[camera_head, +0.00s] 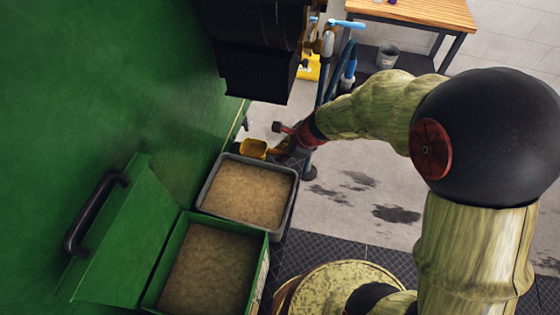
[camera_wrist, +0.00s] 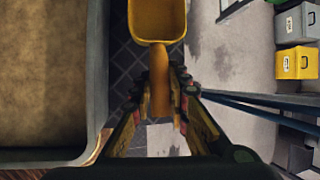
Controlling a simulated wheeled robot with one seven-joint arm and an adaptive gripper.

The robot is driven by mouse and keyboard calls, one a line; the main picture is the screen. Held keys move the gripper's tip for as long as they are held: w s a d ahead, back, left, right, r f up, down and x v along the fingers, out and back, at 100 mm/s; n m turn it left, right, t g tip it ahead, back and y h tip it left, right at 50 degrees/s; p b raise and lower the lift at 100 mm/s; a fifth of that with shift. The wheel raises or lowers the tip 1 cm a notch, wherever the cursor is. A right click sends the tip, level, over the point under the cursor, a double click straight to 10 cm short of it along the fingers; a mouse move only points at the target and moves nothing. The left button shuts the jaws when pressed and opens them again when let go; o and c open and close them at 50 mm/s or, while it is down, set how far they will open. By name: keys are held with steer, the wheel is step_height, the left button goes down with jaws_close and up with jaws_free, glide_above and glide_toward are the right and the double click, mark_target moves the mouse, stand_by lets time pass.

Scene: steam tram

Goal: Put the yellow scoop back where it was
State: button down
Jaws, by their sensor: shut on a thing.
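The yellow scoop (camera_head: 253,149) is in my gripper (camera_head: 287,150), just beyond the far edge of the grey bin. In the wrist view, my gripper (camera_wrist: 161,105) is shut on the handle of the yellow scoop (camera_wrist: 157,20). The scoop's bowl points away from the gripper and looks empty. It hangs beside the grey bin, over the dark patterned floor. The grey bin (camera_head: 207,178) is filled with sand-like material; its rim (camera_wrist: 96,80) shows at the left in the wrist view. Where the scoop was before cannot be told.
A green box (camera_head: 264,262) with similar fill and a raised lid (camera_head: 125,235) stands nearer. A green wall (camera_head: 100,80) closes the left. A black unit (camera_head: 255,60) and blue-handled pipes (camera_head: 347,24) stand behind. Yellow and grey boxes (camera_wrist: 297,63) lie right in the wrist view.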

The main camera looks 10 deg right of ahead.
mark_target(281, 166)
step_height(281, 166, down, 4)
steer(key=shift+r+b, duration=0.25)
steer(key=shift+b, duration=0.85)
steer(key=shift+w+a+f, duration=0.1)
steer(key=shift+a+f, duration=0.05)
steer(key=shift+f, duration=0.05)
steer(key=shift+r, duration=0.1)
steer(key=c, duration=1.8)
jaws_free()
steer(key=shift+o, duration=0.4)
